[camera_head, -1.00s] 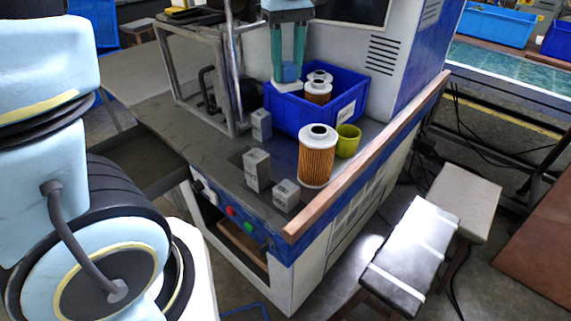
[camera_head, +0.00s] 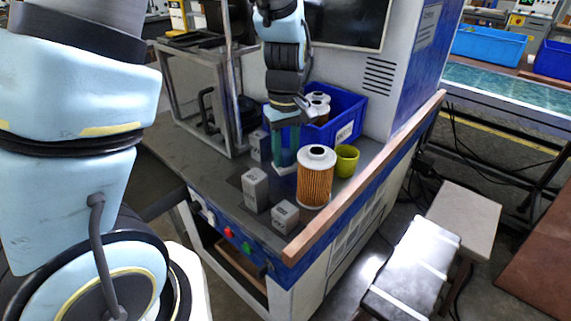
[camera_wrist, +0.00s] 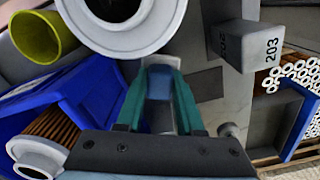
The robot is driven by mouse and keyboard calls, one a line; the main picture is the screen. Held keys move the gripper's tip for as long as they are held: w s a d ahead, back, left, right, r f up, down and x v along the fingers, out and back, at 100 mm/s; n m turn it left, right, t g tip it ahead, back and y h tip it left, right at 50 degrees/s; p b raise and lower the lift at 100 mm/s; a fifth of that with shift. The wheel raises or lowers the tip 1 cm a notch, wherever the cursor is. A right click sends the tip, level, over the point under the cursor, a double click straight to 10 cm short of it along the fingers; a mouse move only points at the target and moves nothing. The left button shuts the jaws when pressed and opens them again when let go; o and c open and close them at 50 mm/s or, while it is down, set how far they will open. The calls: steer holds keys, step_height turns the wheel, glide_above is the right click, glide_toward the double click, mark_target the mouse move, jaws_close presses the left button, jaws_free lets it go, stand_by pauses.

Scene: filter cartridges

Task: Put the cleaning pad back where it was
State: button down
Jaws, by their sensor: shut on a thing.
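My gripper (camera_head: 284,152) is shut on the cleaning pad (camera_head: 284,169), which has a blue grip and a pale base. It is low over the grey bench top, left of the large pleated filter cartridge (camera_head: 315,184). I cannot tell whether the pad touches the bench. In the wrist view the pad's blue grip (camera_wrist: 160,86) shows between the teal fingers; its base is mostly hidden. A dark rectangular patch (camera_wrist: 209,84) lies on the bench beside the fingers there. The blue bin (camera_head: 349,112) behind my gripper holds more cartridges (camera_head: 319,101).
Grey blocks (camera_head: 255,190) stand near the bench's front, one more at its corner (camera_head: 285,216) and one behind (camera_head: 259,146). A yellow-green cup (camera_head: 346,162) stands right of the large cartridge. A wooden rail (camera_head: 370,176) edges the bench. A metal frame (camera_head: 194,95) stands at the left.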

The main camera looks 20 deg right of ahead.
mark_target(286, 165)
steer(key=shift+f, duration=1.7)
steer(key=shift+f, duration=0.1)
steer(key=c, duration=0.5)
jaws_free()
steer(key=shift+c, duration=0.2)
step_height(286, 165, up, 12)
steer(key=shift+r, duration=0.15)
